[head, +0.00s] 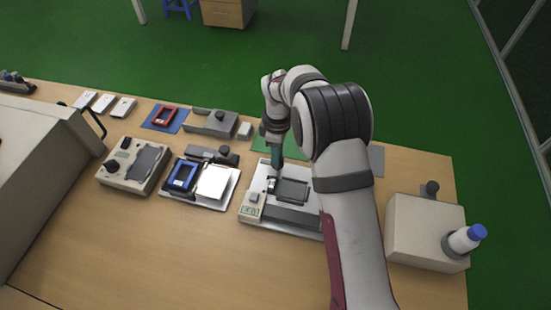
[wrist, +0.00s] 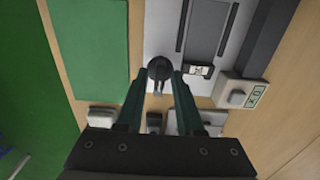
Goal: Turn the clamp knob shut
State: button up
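The clamp knob (wrist: 159,68) is a dark round knob with a small grey lever, at the edge of a light grey fixture plate (wrist: 165,35) in the wrist view. My gripper (wrist: 158,76) has two dark green fingers, parted, with their tips on either side of the knob in that view. I cannot tell whether they touch it. In the head view my gripper (head: 275,168) points down over the left side of the fixture (head: 254,183). There the fingers and arm partly hide the knob area and the fixture's right side.
The fixture carries a dark-framed bed (head: 292,190) and a small display unit (head: 250,207). Left stand a tray with a blue frame (head: 182,176) and a grey device (head: 133,165). A beige box (head: 427,230) with a blue-capped bottle (head: 464,239) stands right. The front table is clear.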

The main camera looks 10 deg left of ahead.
grip_shut()
jog(key=n, duration=0.8)
jog(key=shift+n, duration=0.4)
jog(key=n, duration=0.9)
jog(key=shift+f, duration=0.1)
grip_release()
